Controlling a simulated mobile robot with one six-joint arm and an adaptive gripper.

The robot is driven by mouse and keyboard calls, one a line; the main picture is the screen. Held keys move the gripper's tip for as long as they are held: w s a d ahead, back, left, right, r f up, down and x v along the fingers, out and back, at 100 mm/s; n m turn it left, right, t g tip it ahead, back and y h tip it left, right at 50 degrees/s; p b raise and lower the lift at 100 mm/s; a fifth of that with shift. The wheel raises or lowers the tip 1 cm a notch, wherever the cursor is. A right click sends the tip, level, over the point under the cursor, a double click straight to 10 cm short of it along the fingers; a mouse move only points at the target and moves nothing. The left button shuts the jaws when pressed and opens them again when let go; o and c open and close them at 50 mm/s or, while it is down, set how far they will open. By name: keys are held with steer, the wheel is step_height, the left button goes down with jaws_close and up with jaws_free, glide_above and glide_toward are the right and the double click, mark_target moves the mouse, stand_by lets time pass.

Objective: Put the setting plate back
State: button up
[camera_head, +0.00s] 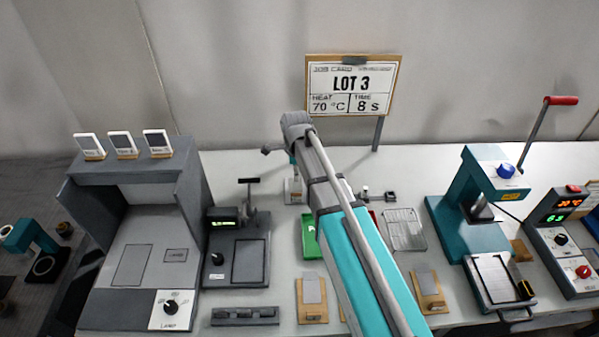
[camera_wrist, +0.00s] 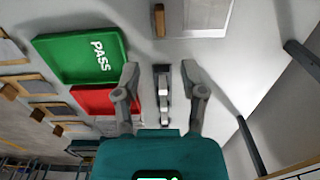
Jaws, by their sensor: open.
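No piece is clearly marked as the setting plate, and I cannot tell which one it is. My gripper (camera_wrist: 160,76) is open and empty in the wrist view. Its fingers stand on either side of a narrow grey metal piece (camera_wrist: 163,82) with dark gaps; I cannot tell how far above it they are. In the head view my arm hides most of what lies beneath it. A small grey metal piece (camera_head: 377,196) lies right of the arm there. Grey plates on wooden blocks lie nearer, one left of the arm (camera_head: 312,290) and one right (camera_head: 427,282).
A green PASS tray (camera_wrist: 82,55) and a red tray (camera_wrist: 105,99) lie left of my fingers. A teal press (camera_head: 468,205) and heat controller (camera_head: 565,240) stand right. A lamp booth (camera_head: 140,170) and dark instrument (camera_head: 237,260) stand left. The LOT 3 card (camera_head: 351,87) stands behind.

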steer(key=s+d+n, duration=1.5)
steer(key=s+n, duration=0.1)
steer(key=n, duration=0.2)
steer(key=shift+s, duration=0.3)
